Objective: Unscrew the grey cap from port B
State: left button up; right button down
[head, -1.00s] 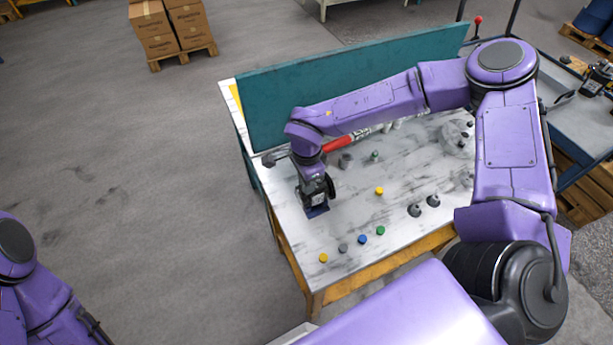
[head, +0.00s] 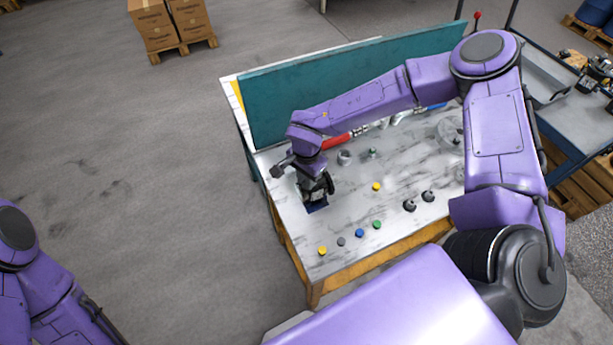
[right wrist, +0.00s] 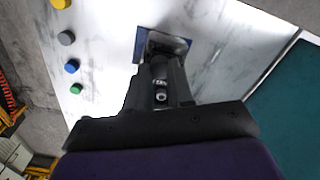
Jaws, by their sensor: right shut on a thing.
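The hydraulic motor stands on a blue plate (head: 317,207) at the left part of the table, mostly hidden by my right gripper (head: 317,190). In the right wrist view the blue plate (right wrist: 183,46) lies beyond the fingertips, with a dark part of the motor (right wrist: 158,44) on it. My right gripper (right wrist: 160,75) points down at the motor and is shut on a small grey piece (right wrist: 160,84), apparently the grey cap. The fingers hide most of it, and I cannot read any port mark. My left arm shows at the lower left, but its gripper is out of view.
Loose yellow (head: 322,251), grey (head: 340,241), blue (head: 359,233) and green (head: 376,224) caps line the table's front edge. Another yellow cap (head: 376,186) and two dark parts (head: 409,205) lie farther right. A teal panel (head: 300,95) walls the back.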

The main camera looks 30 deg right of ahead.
jog(key=c, duration=1.2)
grip_release()
jog(key=shift+n, duration=0.3)
jog(key=m+b, duration=0.1)
jog(key=m, duration=0.4)
jog(key=shift+f, duration=0.1)
jog(key=shift+m, duration=1.2)
grip_shut()
